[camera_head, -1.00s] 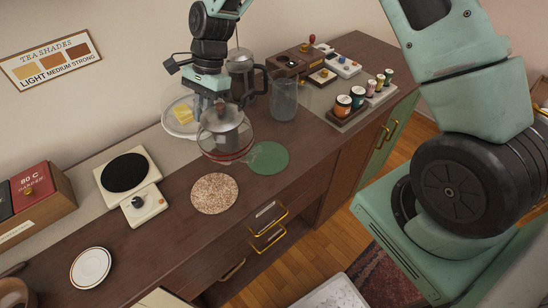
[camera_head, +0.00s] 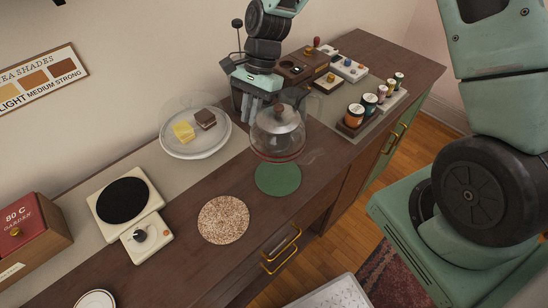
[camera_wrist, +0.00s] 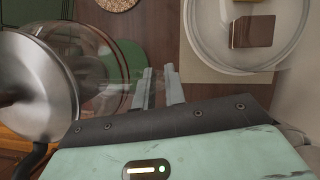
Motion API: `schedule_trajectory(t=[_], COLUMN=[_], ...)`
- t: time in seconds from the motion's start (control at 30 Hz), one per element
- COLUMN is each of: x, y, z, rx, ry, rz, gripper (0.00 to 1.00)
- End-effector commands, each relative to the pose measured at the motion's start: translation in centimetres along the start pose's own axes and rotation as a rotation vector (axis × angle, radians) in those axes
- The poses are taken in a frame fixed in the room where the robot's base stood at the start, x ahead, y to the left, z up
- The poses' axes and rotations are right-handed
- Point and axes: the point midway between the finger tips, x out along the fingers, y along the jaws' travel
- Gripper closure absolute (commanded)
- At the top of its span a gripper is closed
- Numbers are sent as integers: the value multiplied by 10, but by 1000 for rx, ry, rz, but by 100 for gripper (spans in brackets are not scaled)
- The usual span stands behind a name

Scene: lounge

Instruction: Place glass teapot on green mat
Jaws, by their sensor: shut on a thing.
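The glass teapot (camera_head: 278,132) has a clear round body, a metal lid and a reddish band near its base. It is upright, at the far edge of the round green mat (camera_head: 278,180); whether it touches the mat or hangs just above it I cannot tell. My gripper (camera_head: 257,112) is at the teapot's left side, shut on it, probably at the clear handle, which is hard to make out. In the wrist view the teapot (camera_wrist: 45,80) fills the left, beside my fingers (camera_wrist: 160,88), with the green mat (camera_wrist: 128,58) partly seen through the glass.
A speckled cork mat (camera_head: 223,219) lies left of the green mat. A plate (camera_head: 215,148) with yellow and brown blocks under a clear dome is behind. A dark press pot (camera_head: 238,98) is partly hidden behind my gripper.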

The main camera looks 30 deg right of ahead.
Motion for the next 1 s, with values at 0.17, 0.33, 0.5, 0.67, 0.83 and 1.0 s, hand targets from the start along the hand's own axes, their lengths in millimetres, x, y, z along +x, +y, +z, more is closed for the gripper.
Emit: schedule_trajectory(t=[0.17, 0.33, 0.5, 0.67, 0.83, 1.0], x=[26, 46, 58, 77, 88, 89], y=[3, 2, 2, 2, 2, 1], z=[-10, -18, -23, -31, -35, -36], rx=[1, -1, -1, -1, -1, -1], ry=[-6, -4, -4, -4, -2, -2], rz=[7, 5, 6, 5, 4, 3], gripper=[100, 100, 100, 100, 100, 100])
